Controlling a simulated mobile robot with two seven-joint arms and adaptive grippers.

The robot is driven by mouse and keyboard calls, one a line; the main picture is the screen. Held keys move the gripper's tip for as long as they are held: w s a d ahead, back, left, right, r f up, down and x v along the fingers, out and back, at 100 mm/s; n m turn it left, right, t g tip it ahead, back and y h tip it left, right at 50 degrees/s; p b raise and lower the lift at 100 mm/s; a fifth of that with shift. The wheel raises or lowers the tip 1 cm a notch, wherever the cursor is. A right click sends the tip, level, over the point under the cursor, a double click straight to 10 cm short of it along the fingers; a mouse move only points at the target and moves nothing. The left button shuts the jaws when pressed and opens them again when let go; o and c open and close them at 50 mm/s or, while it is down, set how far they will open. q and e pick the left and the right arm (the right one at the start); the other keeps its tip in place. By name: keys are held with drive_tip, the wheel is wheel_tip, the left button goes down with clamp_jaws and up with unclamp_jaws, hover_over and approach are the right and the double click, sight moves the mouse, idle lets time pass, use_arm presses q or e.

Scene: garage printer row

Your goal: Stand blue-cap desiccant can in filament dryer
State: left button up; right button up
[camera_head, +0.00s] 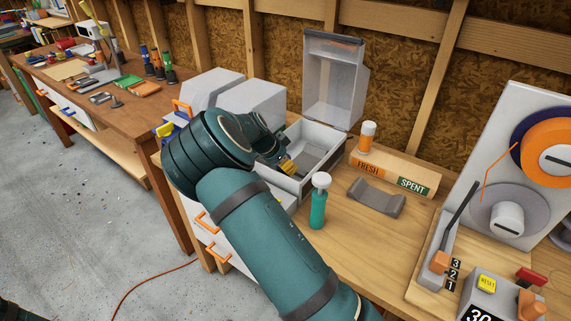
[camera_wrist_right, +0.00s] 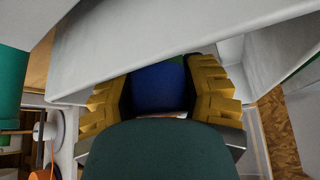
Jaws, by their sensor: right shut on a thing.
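The filament dryer (camera_head: 333,137) is an open light-grey box on the bench with its clear lid (camera_head: 333,85) raised. My right gripper (camera_head: 287,167) reaches in at the dryer's left side, largely hidden behind my own arm. In the right wrist view my right gripper (camera_wrist_right: 160,100) has its yellow fingers shut on the blue cap (camera_wrist_right: 158,88) of the desiccant can. A sliver of green shows beyond the cap; the rest of the can is hidden, so I cannot tell whether it touches the dryer floor. My left gripper is out of view.
A teal bottle with a white top (camera_head: 318,205) stands close in front of the dryer. An orange, white-capped can (camera_head: 367,137) stands by the FRESH/SPENT block (camera_head: 392,173). A grey curved holder (camera_head: 376,198) lies in front. The printer (camera_head: 500,165) is at right.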

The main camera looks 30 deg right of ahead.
drive_tip(key=shift+f, duration=0.15)
drive_tip(key=o, duration=1.2)
drive_tip(key=shift+o, duration=0.2)
drive_tip(key=shift+a+r, duration=0.15)
drive_tip(key=shift+r, duration=0.3)
drive_tip(key=p+v, duration=0.2)
drive_tip(key=v, duration=0.9)
drive_tip(key=shift+a+r, duration=0.1)
drive_tip(key=shift+r, duration=0.05)
